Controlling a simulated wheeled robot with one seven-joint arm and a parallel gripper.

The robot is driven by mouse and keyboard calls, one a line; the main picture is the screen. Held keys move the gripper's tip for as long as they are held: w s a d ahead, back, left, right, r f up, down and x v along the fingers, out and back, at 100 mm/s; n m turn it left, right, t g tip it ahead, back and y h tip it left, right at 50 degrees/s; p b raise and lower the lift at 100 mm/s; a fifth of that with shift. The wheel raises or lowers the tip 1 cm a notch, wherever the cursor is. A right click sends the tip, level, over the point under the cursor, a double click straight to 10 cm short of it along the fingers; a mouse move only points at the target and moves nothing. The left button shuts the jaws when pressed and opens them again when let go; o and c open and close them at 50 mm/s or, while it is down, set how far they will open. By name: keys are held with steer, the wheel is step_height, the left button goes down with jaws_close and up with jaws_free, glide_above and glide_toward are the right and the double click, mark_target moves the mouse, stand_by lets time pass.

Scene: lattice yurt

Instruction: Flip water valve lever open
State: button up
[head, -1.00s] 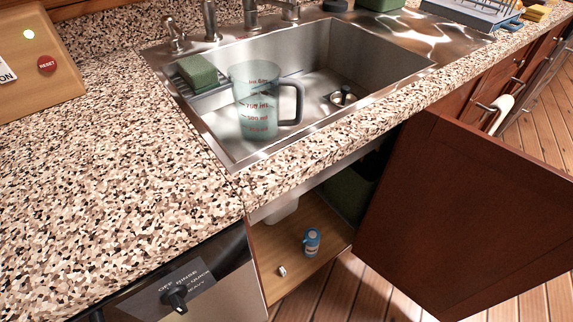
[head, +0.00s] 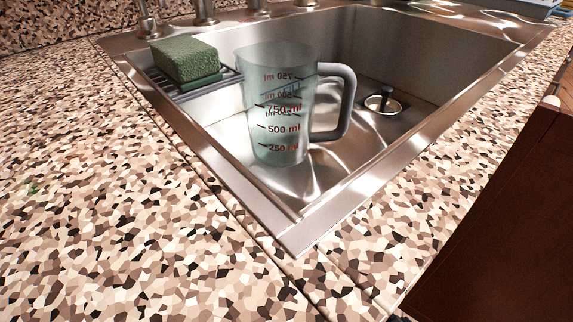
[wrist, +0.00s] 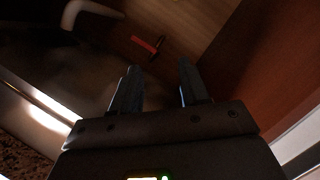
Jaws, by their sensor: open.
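A small red bar (wrist: 146,44) with a dark stem shows in the wrist view against the brown panelling inside the dim cabinet; it looks like the water valve lever. It lies beyond my fingertips, a little left of the middle between them. My gripper (wrist: 158,68) is open and empty, with its two dark fingers pointing toward the panelling and apart from the red bar. The exact gap is hard to judge in the dark. The head view shows neither the lever nor my gripper.
A pale curved pipe (wrist: 84,12) is at the wrist view's upper left. A reddish-brown panel (wrist: 255,65) stands close on the right. In the head view, the steel sink (head: 330,208) holds a measuring jug (head: 275,120); a green sponge (head: 184,60) sits on its rack. The cabinet door (head: 510,220) is at right.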

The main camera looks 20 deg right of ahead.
steer(key=w+r+n+t+h, duration=0.1)
steer(key=w+n, duration=0.3)
steer(key=w, duration=1.3)
steer(key=w+d+r+n+t, duration=0.1)
steer(key=w+n, duration=0.3)
steer(key=w, duration=1.3)
steer(key=shift+w+d+r+h, duration=0.25)
steer(key=shift+w+r+h, duration=0.15)
steer(key=shift+r, duration=0.3)
steer(key=shift+c, duration=0.3)
jaws_close()
